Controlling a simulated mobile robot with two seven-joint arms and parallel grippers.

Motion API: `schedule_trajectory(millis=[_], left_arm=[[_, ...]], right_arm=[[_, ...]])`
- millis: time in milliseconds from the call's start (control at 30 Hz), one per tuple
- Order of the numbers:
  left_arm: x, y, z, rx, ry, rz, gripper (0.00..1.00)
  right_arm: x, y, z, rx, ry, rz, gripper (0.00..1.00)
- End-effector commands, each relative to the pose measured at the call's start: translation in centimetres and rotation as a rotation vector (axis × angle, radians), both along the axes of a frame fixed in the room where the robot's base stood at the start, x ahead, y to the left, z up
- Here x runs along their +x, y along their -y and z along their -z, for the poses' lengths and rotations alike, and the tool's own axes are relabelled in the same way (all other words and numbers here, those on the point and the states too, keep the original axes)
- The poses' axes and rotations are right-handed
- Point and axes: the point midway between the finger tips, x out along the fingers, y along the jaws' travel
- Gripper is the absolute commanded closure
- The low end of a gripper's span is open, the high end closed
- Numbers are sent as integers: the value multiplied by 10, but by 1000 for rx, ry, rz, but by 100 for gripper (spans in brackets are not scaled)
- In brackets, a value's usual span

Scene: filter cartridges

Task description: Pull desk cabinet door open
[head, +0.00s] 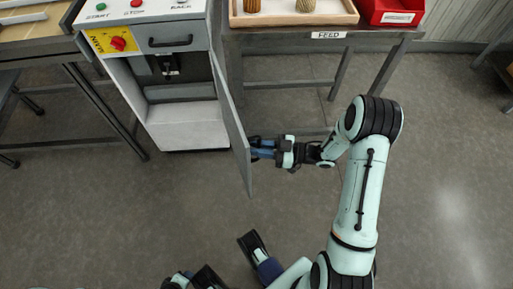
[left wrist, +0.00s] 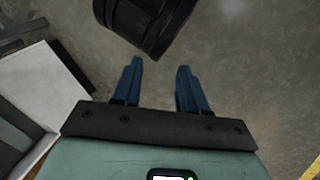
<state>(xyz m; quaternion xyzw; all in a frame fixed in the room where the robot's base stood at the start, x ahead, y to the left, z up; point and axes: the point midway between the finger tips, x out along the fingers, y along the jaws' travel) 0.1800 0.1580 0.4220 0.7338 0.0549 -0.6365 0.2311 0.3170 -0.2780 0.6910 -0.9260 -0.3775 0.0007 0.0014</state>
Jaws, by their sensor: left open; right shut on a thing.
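The desk cabinet (head: 188,124) stands at the upper left. Its grey door (head: 233,135) is swung wide open on the right side, so the light inside shows. My right gripper (head: 257,148) is at the outer face of the door, near its free edge, and is shut on the door handle. The handle is mostly hidden by the fingers. My left gripper (left wrist: 160,65) is open and empty, its blue fingers apart over the floor in the left wrist view.
Above the opening are a drawer with a dark handle (head: 170,41) and a red main switch (head: 118,43). A feed table (head: 330,35) with a wooden tray (head: 293,19) and red bin (head: 391,12) stands right of the cabinet.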

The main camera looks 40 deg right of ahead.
Motion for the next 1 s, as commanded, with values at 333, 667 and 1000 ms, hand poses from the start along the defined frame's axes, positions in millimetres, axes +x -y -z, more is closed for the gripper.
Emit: schedule_trajectory(millis=[333,667,1000], left_arm=[[0,0,0,0,0,0,57],[-1,1,-2,-1,-4,1,57],[-16,8,-13,-20,-41,17,57]], right_arm=[[1,1,0,-1,-1,4,65],[-5,7,0,-1,1,4,65],[-56,57,-1,-2,-2,8,65]])
